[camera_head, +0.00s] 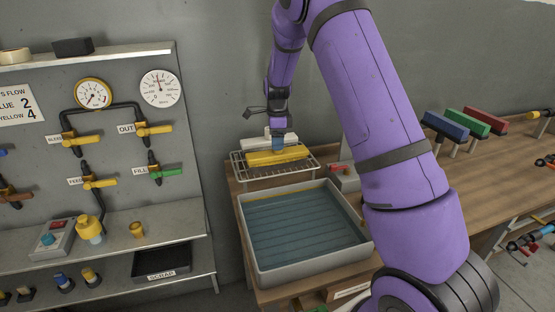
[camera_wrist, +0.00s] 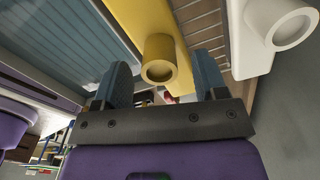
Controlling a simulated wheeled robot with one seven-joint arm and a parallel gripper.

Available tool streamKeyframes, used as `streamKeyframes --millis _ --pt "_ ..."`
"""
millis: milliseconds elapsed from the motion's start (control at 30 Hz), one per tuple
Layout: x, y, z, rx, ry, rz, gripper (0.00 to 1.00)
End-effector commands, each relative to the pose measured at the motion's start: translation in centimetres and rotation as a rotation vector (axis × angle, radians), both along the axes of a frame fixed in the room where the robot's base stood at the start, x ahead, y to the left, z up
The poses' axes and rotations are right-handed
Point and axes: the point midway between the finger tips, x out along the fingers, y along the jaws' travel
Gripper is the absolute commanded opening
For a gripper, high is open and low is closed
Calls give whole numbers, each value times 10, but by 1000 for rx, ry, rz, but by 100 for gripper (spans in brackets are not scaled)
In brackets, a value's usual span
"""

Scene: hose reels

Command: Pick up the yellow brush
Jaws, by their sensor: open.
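The yellow brush (camera_head: 272,158) lies on a wire rack (camera_head: 247,176) behind the blue-lined tray. A white brush-like block (camera_head: 258,142) sits just behind it on the rack. My gripper (camera_head: 278,146) is over the yellow brush, pointing down, and partly hides its middle. In the wrist view, my two blue fingers (camera_wrist: 162,66) are open, with the round yellow stub (camera_wrist: 160,50) of the yellow brush showing between them. I see gaps at both sides of the stub. I cannot tell how deep the stub sits between the fingers. The white block (camera_wrist: 248,40) is to the right.
A grey tray (camera_head: 252,268) with a blue ribbed floor stands in front of the rack. A small grey box with a red part (camera_head: 344,178) is right of the rack. The gauge panel wall (camera_head: 120,60) is at left. Blue, green and red blocks stand on the right bench.

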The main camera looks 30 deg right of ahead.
Motion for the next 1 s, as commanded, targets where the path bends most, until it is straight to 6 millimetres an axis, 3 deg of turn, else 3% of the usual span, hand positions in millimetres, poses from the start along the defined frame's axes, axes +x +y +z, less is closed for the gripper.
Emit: streamKeyframes --millis 200,467,733,767,1000 --pt "0 0 -22 0 1 0 66" --pt "0 0 -24 0 0 1 66" --pt "0 0 -24 0 0 1 4" --pt "0 0 -24 0 0 1 0" --pt "0 0 -24 0 -1 1 0"
